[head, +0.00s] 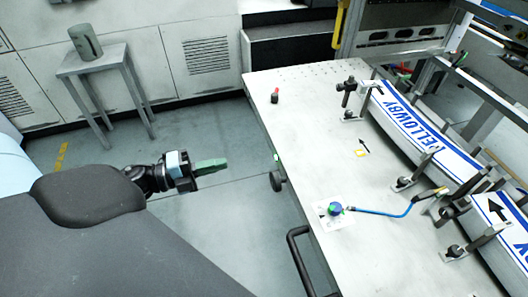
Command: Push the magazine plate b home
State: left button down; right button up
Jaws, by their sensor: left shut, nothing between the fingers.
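My left gripper (210,167) is over the floor, left of the white worktable (330,140). Its green fingers are shut with nothing between them, and it is well apart from the magazines. A label stack with blue lettering (430,133) lies between upright posts on the right of the table. A second label stack (505,225) with a black arrow lies nearer at the right edge and is cut off by the frame. I cannot tell which part is magazine plate b. My right gripper is not in view.
A black handle (297,250) sticks out from the table's left edge. A blue knob with a hose (335,209) and a small red and black item (275,96) are on the table. A grey stool (92,66) stands at the back left. The floor between is clear.

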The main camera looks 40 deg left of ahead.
aim_at(277, 151)
pick_arm(q)
jog(key=p+x, duration=0.1)
jog(key=x, duration=1.1)
jog(key=shift+w+d, duration=0.25)
jog(key=shift+w, duration=0.05)
